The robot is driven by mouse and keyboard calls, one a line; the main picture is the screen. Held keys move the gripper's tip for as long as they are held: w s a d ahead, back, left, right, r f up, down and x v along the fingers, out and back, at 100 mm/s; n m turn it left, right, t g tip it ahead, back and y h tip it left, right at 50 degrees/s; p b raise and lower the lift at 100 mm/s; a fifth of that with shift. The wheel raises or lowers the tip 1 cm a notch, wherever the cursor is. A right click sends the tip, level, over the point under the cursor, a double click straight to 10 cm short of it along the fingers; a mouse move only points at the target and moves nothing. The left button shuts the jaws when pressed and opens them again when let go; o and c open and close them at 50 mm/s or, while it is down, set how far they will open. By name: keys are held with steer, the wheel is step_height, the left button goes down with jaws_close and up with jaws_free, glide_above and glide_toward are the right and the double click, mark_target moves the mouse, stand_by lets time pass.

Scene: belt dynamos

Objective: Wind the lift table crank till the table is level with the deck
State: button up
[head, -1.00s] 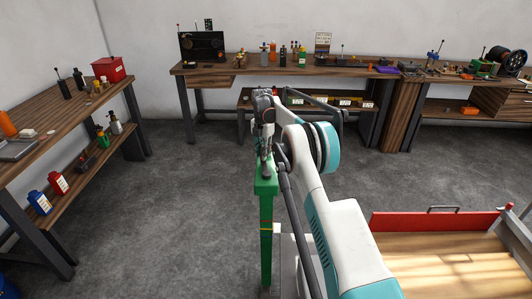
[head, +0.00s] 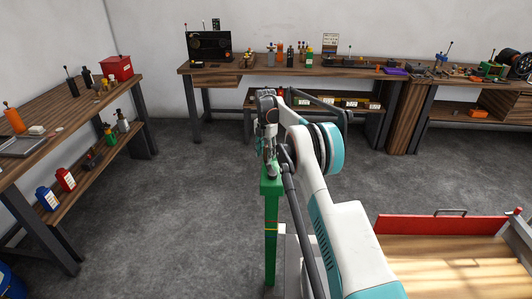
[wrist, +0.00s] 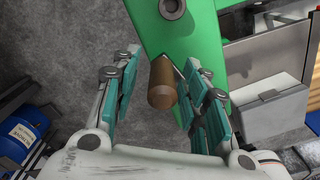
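In the wrist view, the crank's brown wooden handle (wrist: 162,85) lies between the fingers of my gripper (wrist: 165,105). The fingers are apart, with a clear gap on the handle's left side. The right finger is close to it; contact cannot be told. The green post top with a round hub (wrist: 172,8) is beyond. A wooden platform (head: 440,250) with a red end board (head: 430,228) is at lower right; whether it is the lift table or deck is unclear.
Workbenches with tools and bottles line the back wall (head: 290,65) and the left side (head: 60,115). A blue container (wrist: 28,137) shows at the left in the wrist view. Grey floor (head: 160,200) is open between the post and the benches.

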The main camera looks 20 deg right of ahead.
steer(key=shift+d+r, duration=0.1)
steer(key=shift+d, duration=0.05)
step_height(320, 180, up, 12)
steer(key=shift+f, duration=0.1)
stand_by(0.5)
stand_by(0.3)
